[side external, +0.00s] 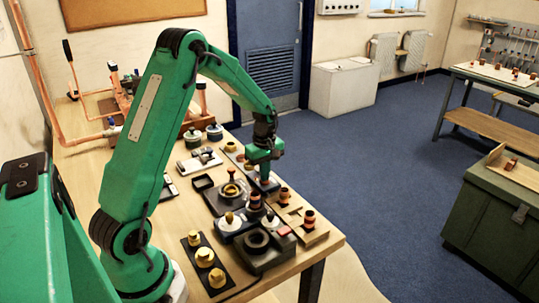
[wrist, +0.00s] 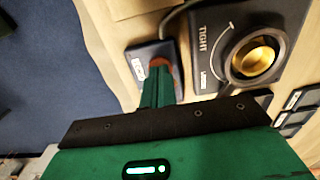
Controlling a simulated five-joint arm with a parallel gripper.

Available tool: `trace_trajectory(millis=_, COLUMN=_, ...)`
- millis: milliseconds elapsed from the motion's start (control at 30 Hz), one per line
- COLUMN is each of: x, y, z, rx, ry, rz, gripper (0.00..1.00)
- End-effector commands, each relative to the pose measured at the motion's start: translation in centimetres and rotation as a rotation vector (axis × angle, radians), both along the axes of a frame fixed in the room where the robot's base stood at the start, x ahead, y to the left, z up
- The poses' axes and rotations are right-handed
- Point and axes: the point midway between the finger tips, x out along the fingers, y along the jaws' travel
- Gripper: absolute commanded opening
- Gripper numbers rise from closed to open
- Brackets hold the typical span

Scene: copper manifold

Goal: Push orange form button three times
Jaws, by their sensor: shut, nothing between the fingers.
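The orange button (wrist: 157,63) sits on a small dark box (wrist: 139,53) with a white label, in the wrist view. The button is mostly hidden behind my gripper's fingertips. My gripper (wrist: 158,80) is shut and empty, its green fingers pointing at the button. In the side external view my gripper (side external: 264,176) points down over the button (side external: 264,183), near the right edge of the bench. The tips look at or very close to the button top; I cannot tell whether they touch it or whether it is pressed in.
A dark unit marked TIGHT with a brass knob (wrist: 254,60) stands right of the box in the wrist view. In the side external view, copper fittings on a wooden holder (side external: 308,218) and a plate of brass fittings (side external: 205,257) crowd the bench (side external: 319,254). Blue floor lies beyond its edge.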

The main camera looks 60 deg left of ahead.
Motion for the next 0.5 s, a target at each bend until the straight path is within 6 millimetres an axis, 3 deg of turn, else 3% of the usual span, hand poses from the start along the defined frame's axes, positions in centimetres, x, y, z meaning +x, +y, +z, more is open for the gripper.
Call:
trace_trajectory(millis=267, x=-0.1, y=0.0, z=1.2, rx=-0.001, ry=0.002, rz=0.000, gripper=0.00)
trace_trajectory(millis=500, x=0.0, y=0.0, z=4.8, rx=0.001, ry=-0.003, rz=0.000, gripper=0.00)
